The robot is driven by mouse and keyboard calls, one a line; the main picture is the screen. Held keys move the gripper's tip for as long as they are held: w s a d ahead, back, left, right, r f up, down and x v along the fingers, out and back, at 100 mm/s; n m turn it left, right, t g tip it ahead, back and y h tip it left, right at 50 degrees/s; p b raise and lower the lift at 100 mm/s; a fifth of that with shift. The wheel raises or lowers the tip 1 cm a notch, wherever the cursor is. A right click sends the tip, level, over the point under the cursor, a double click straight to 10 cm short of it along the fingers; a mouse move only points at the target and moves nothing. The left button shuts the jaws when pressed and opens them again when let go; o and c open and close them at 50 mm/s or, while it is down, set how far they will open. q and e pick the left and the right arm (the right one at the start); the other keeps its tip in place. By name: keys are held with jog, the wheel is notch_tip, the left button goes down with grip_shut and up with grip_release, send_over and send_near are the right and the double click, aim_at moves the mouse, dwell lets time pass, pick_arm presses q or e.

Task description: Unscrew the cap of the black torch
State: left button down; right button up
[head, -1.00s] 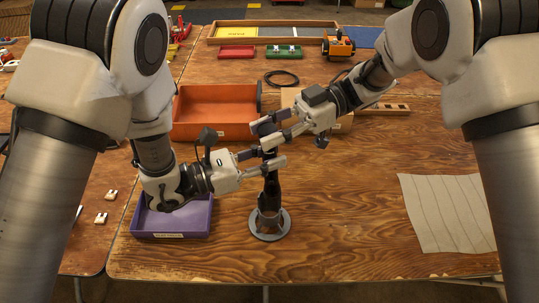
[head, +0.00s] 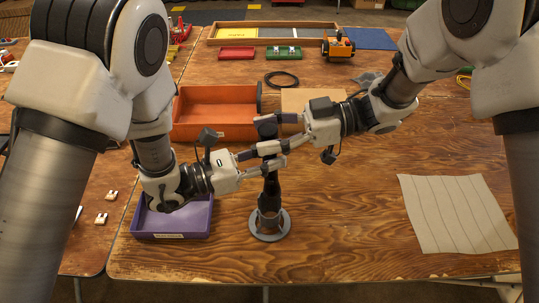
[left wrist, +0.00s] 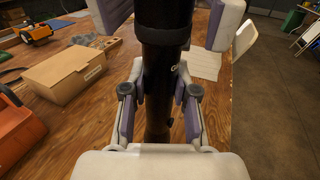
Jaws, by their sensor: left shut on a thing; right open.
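The black torch (head: 271,188) stands upright with its lower end in a round grey stand (head: 269,236) on the table. Its wider head with the cap (head: 266,126) is at the top. My left gripper (head: 266,163) is shut on the torch's body below the head. The left wrist view shows its fingers on both sides of the black body (left wrist: 157,95). My right gripper (head: 270,133) is open, with one finger on each side of the torch's upper part. These two fingers also show at the top of the left wrist view, apart from the torch.
A purple tray (head: 190,224) stands left of the stand and an orange bin (head: 214,131) behind it. A cardboard box (left wrist: 67,74) is behind the torch. A striped cloth (head: 447,212) lies at the right. The table between stand and cloth is clear.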

jog(key=shift+s+m+t, duration=0.15)
jog(key=shift+m+t, duration=0.15)
jog(key=shift+t, duration=0.3)
jog(key=shift+a, duration=0.15)
